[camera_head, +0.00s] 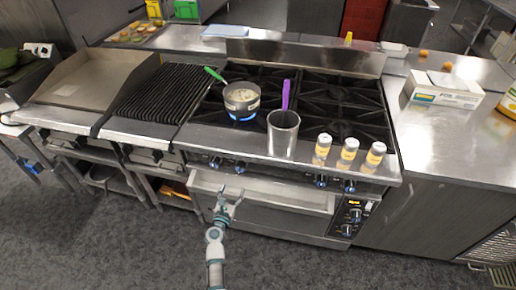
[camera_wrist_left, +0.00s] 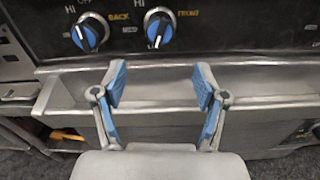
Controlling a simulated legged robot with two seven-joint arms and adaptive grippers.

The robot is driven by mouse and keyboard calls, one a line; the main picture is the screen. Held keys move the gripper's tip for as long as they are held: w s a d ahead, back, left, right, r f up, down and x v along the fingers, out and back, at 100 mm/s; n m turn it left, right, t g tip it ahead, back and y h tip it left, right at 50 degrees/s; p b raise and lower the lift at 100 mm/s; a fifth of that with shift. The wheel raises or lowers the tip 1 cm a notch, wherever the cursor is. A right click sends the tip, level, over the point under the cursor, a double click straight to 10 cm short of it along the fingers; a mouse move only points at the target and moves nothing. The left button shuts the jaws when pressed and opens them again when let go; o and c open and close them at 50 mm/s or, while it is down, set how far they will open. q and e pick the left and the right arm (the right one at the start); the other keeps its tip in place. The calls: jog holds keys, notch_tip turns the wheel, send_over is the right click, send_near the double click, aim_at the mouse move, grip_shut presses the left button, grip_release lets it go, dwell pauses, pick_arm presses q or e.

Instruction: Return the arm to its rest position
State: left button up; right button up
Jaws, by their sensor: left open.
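My left gripper (camera_head: 229,202) is open and empty in front of the oven door of the stove. In the left wrist view, its two blue-padded fingers (camera_wrist_left: 160,88) are spread apart, with the oven handle ledge (camera_wrist_left: 260,80) behind them and nothing between them. I cannot tell whether the fingers touch the ledge. At the far left of the head view, a small grey part with a dark centre (camera_head: 38,50) shows, but I cannot tell what it is. My right gripper cannot be made out.
The stove holds a small pot (camera_head: 241,100) over a blue flame, a tall metal pot (camera_head: 283,133) with a purple handle, and three bottles (camera_head: 348,153) near the front edge. Stove knobs (camera_wrist_left: 160,27) sit just above the gripper. Open floor (camera_head: 120,245) lies in front.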

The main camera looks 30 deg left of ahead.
pick_arm(q)
jog(key=s+d+f+m+g+h+p, duration=0.1)
jog(key=s+d+f+m+g+h, duration=0.1)
jog(key=s+d+f+m, duration=0.35)
jog(key=s+d+f+m+g+h, duration=0.2)
jog(key=d+f+m+g+h, duration=0.15)
jog(key=f+m, duration=0.45)
jog(key=s+d+f+m+g+h+p, duration=0.1)
jog(key=s+d+f+m+g+h, duration=0.15)
jog(key=d+f+m, duration=0.45)
jog(key=s+f+m+g+y, duration=0.1)
jog(key=s+f+m, duration=0.3)
jog(key=s, duration=0.5)
jog(key=s+f+m+g+y+p, duration=0.1)
jog(key=s+f+m+g, duration=0.3)
jog(key=s+m, duration=0.5)
jog(key=s+f+m+g+y, duration=0.1)
jog(key=s+f+m, duration=0.3)
jog(key=s, duration=0.6)
jog(key=shift+d+f+m+g, duration=0.4)
jog(key=shift+m+g, duration=0.5)
jog(key=shift+m, duration=0.35)
pick_arm(e)
jog(key=s+f, duration=0.4)
jog(key=f, duration=0.3)
jog(key=shift+d+f, duration=0.25)
jog(key=shift+f, duration=0.15)
